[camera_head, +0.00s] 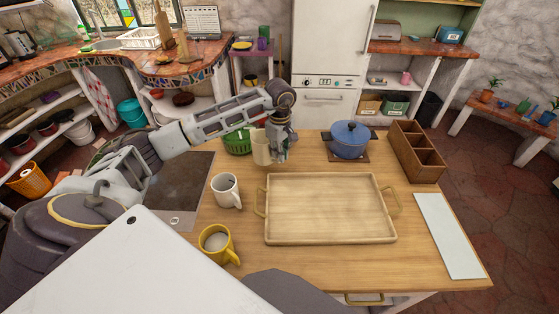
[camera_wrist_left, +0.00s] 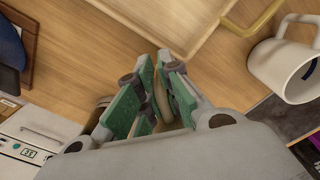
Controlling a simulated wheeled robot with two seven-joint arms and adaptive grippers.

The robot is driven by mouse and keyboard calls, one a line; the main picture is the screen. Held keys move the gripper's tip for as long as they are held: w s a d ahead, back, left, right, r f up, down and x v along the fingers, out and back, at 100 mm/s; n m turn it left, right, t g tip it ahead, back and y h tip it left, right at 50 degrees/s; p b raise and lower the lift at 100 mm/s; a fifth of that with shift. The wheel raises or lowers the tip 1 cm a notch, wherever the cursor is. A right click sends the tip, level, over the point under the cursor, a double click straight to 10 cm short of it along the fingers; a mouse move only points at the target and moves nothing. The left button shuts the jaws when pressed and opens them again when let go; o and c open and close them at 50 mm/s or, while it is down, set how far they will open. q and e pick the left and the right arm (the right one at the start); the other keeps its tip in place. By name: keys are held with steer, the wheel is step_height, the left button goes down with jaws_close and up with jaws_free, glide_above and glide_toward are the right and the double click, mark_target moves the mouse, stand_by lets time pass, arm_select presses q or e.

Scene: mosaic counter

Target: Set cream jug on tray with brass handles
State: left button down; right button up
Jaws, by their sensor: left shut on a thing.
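The cream jug (camera_head: 261,147) is in my left gripper (camera_head: 281,152), over the far side of the wooden counter. It looks upright; whether its base touches the counter I cannot tell. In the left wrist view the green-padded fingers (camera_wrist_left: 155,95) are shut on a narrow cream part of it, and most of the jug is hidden. The tray (camera_head: 330,207) is pale wood, empty, with a brass handle at its left (camera_head: 261,201) and right (camera_head: 396,202) ends. It lies nearer than the jug and to the right; its edge also shows in the left wrist view (camera_wrist_left: 178,25). My right gripper is not in view.
A white mug (camera_head: 226,190) and a yellow mug (camera_head: 217,243) stand left of the tray. A blue pot (camera_head: 349,139) and a wooden divided box (camera_head: 417,152) stand behind it. A green basket (camera_head: 237,142) is beside the jug. A pale board (camera_head: 449,235) lies at right.

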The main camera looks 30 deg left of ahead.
arm_select(q)
steer(key=shift+r+b, duration=0.45)
steer(key=shift+r, duration=2.3)
steer(key=w+d+r+m, duration=0.1)
steer(key=d+r+m, duration=0.15)
steer(key=d, duration=0.65)
steer(key=w+d+r+m, duration=0.15)
steer(key=d+r, duration=0.25)
steer(key=d, duration=0.6)
steer(key=s+d+f+m, duration=0.3)
steer(key=d, duration=0.3)
steer(key=s+d+f+m, duration=0.2)
steer(key=s+d, duration=0.2)
steer(key=d, duration=0.3)
steer(key=shift+s+d+f+m+b, duration=0.2)
steer(key=shift+s+f+m+b, duration=0.1)
steer(key=shift+f+m+b, duration=0.15)
